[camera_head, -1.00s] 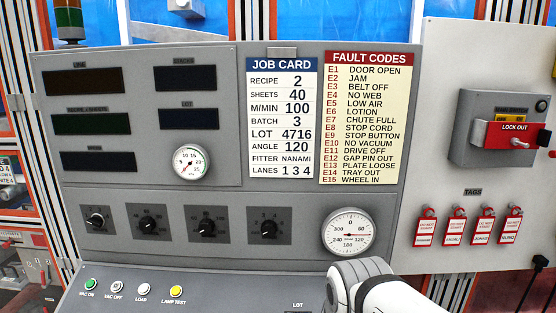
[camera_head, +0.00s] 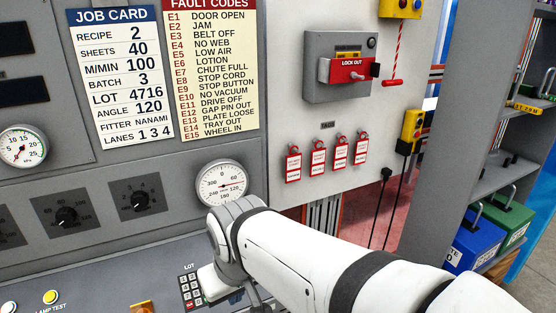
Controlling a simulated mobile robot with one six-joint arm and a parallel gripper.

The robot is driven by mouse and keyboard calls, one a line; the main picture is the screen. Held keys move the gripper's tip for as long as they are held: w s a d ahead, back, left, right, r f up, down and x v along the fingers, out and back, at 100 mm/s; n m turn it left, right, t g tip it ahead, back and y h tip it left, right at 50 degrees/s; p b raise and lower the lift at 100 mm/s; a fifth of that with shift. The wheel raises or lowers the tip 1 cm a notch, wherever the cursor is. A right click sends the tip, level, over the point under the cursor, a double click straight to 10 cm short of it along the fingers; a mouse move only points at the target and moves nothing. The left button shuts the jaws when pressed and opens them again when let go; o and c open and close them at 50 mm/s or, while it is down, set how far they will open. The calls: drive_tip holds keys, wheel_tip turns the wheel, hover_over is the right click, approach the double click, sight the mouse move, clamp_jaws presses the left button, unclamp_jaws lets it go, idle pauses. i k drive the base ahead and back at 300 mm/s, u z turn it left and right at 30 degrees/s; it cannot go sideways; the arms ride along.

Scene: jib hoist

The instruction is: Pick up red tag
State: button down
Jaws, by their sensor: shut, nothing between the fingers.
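Several red tags hang in a row on the pale panel under the small TAGS label (camera_head: 327,125). Each has a red top with a loop and a white printed face. They are the leftmost tag (camera_head: 293,164), a second tag (camera_head: 317,158), a third tag (camera_head: 340,153) and the rightmost tag (camera_head: 360,149). The print on them is too small to read. My white arm reaches in from the lower right and bends beside the round dial, below and left of the tags. My gripper's fingers do not show. No part of my arm visibly touches a tag.
A red lock-out handle (camera_head: 347,70) on a grey box is above the tags. A yellow pendant (camera_head: 411,131) with hanging cables is to their right. A grey shelf post (camera_head: 455,130) and bins stand farther right. The grey console (camera_head: 120,240) with dials is at left.

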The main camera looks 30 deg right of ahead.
sight(293, 162)
drive_tip(key=z, duration=0.9)
drive_tip(key=k, duration=0.6)
drive_tip(key=z, duration=0.3)
drive_tip(key=i, duration=0.45)
drive_tip(key=z, duration=0.05)
